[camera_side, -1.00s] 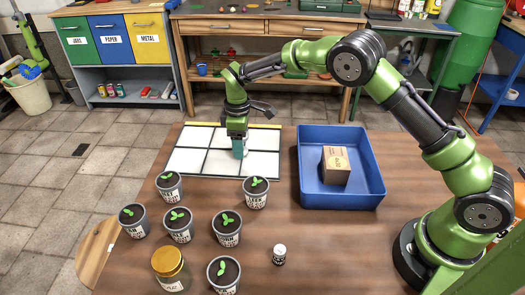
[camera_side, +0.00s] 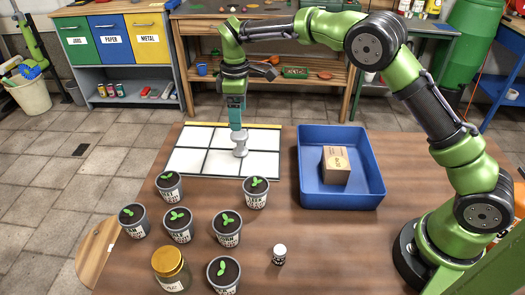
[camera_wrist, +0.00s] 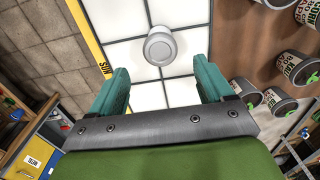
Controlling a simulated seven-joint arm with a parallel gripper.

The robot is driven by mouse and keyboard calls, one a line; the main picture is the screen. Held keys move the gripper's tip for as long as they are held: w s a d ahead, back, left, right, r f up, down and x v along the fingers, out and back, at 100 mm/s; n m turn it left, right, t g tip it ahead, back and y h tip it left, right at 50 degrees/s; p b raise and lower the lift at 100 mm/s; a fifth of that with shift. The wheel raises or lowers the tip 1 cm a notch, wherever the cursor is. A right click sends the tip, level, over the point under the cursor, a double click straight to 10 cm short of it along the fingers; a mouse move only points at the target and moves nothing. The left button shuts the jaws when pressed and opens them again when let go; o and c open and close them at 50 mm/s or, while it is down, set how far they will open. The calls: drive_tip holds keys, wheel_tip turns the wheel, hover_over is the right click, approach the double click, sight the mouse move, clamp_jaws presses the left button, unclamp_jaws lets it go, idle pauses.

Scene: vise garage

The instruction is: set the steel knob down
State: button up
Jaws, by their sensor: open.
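The steel knob (camera_side: 240,142) stands upright on the white gridded panel (camera_side: 190,162), toward its right side. It also shows in the wrist view (camera_wrist: 160,46), at the top middle, seen from above. My gripper (camera_side: 236,127) is just above the knob in the side view. In the wrist view its two teal fingers (camera_wrist: 160,84) are spread wide with nothing between them, and the knob lies beyond their tips. From the side, the fingertips overlap the top of the knob in the picture, and I cannot tell whether they touch it.
A blue tray (camera_side: 310,200) holding a cardboard box (camera_side: 335,165) stands right of the panel. Several potted seedlings (camera_side: 227,228) stand in front of it.

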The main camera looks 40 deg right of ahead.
drive_tip(key=shift+r, duration=0.95)
drive_tip(key=s+d+r+m+t+y, duration=0.25)
drive_tip(key=s+d+r+m, duration=0.2)
drive_tip(key=s+r, duration=0.7)
drive_tip(key=s+d+f+m+t, duration=0.1)
drive_tip(key=s+m+t, duration=0.3)
drive_tip(key=s, duration=1.4)
drive_tip(key=d+m, duration=0.1)
drive_tip(key=m, duration=0.3)
drive_tip(key=shift+s+f+t, duration=0.15)
drive_tip(key=shift+s+t, duration=0.2)
drive_tip(key=shift+m+h, duration=0.25)
